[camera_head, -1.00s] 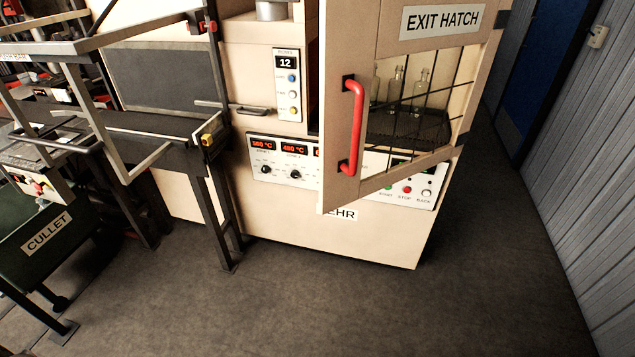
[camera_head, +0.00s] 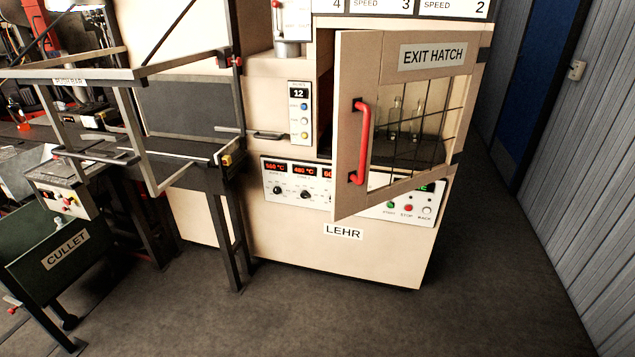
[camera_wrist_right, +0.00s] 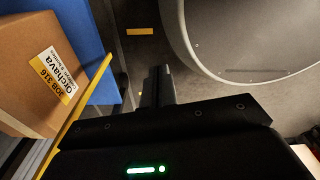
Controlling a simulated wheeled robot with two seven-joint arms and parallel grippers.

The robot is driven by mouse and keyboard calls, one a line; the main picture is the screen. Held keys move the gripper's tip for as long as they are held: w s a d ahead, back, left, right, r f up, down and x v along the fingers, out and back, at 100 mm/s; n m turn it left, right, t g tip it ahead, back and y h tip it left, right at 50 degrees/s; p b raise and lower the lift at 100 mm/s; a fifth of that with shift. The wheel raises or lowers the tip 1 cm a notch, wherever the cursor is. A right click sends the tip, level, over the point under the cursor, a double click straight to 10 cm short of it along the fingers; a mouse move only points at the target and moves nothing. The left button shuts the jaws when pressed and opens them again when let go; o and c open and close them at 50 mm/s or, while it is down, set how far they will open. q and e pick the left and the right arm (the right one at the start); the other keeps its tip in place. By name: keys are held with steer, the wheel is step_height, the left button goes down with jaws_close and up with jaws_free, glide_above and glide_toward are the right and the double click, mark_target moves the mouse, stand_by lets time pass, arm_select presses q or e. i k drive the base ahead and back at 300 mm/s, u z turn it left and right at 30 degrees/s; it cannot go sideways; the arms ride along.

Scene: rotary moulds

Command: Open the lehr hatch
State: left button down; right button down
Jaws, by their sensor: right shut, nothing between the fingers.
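The beige exit hatch (camera_head: 346,190) of the lehr (camera_head: 290,235) stands swung outward in the head view, hinged on its right side. A dark gap shows at its left edge. Its red handle (camera_head: 362,140) is upright on the left part of the door, with no gripper on it. Clear bottles (camera_head: 395,118) show through the wire-barred window. My right gripper (camera_wrist_right: 158,82) shows in the right wrist view, shut and empty, away from the hatch. My left gripper is not in view.
A control panel (camera_head: 280,190) lies below and behind the hatch. A conveyor frame (camera_head: 235,215) and a green cullet bin (camera_head: 65,250) stand to the left. Open floor (camera_head: 340,310) lies in front. The right wrist view shows a cardboard box (camera_wrist_right: 35,75).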

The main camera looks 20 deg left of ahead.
mark_target(366, 61)
steer(key=k, duration=0.8)
steer(key=u, duration=0.7)
steer(key=i, duration=1.65)
steer(key=z, duration=0.7)
steer(key=i, duration=0.5)
steer(key=z, duration=0.45)
